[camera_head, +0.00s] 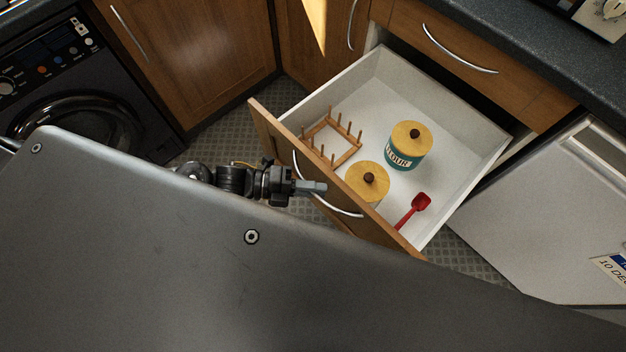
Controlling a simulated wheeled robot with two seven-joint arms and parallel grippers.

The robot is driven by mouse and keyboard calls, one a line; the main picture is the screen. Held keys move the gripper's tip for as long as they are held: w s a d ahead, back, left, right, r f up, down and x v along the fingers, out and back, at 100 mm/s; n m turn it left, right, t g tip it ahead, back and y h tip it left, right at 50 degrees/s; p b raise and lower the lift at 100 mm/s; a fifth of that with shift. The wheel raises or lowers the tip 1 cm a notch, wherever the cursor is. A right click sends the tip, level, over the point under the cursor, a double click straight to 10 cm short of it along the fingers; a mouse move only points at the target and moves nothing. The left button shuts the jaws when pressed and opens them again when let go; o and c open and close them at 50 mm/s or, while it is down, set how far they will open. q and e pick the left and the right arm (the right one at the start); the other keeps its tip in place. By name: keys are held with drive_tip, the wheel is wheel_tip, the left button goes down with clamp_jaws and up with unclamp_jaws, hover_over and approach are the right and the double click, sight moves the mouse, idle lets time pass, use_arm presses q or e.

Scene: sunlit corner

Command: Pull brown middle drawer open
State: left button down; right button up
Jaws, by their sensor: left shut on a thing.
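The brown middle drawer (399,245) is pulled well out from the cabinet, below a shut upper drawer. Its white inside shows. A curved silver handle (343,210) runs along its brown front. My left gripper (322,187) is at the handle's middle, with its fingers shut on it. My right gripper is not in view. Inside the drawer are a wooden peg rack (336,143), a teal flour canister (405,150) with a wooden lid, a second wooden-lidded canister (367,182) partly hidden by the drawer front, and a red scoop (419,203).
A dark washing machine (85,95) stands at the left, beside brown cabinet doors (190,50). The shut upper drawer (470,55) sits under a dark worktop (540,45). A light grey appliance door (560,215) is at the right. Patterned floor (227,135) shows left of the drawer.

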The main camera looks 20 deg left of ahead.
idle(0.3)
use_arm(q)
drive_tip(key=c, duration=1.4)
unclamp_jaws()
